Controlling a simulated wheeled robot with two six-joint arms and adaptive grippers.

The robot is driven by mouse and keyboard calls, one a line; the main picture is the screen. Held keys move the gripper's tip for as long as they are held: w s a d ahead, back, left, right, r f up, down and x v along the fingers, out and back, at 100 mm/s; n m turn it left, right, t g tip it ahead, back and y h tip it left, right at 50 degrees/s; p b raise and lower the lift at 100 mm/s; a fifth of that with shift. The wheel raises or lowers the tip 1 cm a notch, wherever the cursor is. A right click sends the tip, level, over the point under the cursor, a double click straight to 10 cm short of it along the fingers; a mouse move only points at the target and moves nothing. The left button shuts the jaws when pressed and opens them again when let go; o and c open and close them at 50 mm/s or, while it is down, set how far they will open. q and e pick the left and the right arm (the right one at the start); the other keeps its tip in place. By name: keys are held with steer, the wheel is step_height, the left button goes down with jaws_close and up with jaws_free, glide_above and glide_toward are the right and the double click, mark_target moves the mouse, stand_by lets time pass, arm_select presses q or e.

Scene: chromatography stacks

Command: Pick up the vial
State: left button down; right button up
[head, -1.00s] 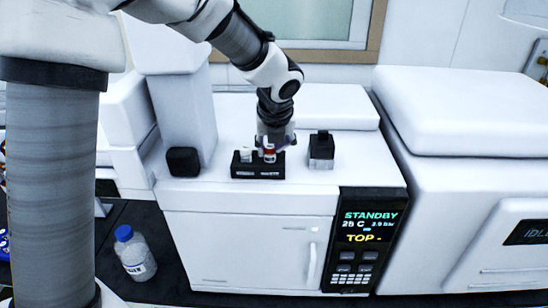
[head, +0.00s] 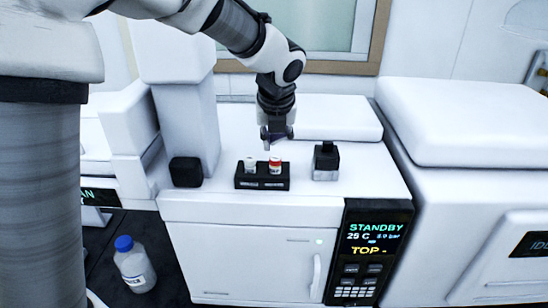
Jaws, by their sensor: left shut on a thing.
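A small black rack (head: 262,184) stands on top of the white instrument. A white-capped vial (head: 250,164) and a vial with a red and orange top (head: 275,166) stand upright in it. My left gripper (head: 268,143) points down, just above and behind the rack, apart from both of these vials. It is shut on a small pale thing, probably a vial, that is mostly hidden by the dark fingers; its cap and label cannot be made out. My right gripper is not in view.
A black-topped block (head: 325,162) stands right of the rack, and a black cube (head: 185,171) stands to its left. A raised white cover (head: 335,119) lies behind. A blue-capped bottle (head: 134,264) stands lower left. The instrument's display (head: 373,240) reads STANDBY.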

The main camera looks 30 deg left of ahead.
mark_target(275, 159)
arm_select(q)
step_height(275, 159, up, 6)
steer(key=shift+s+d+f, duration=0.1)
steer(key=shift+s, duration=0.05)
steer(key=shift+c, duration=1.9)
jaws_free()
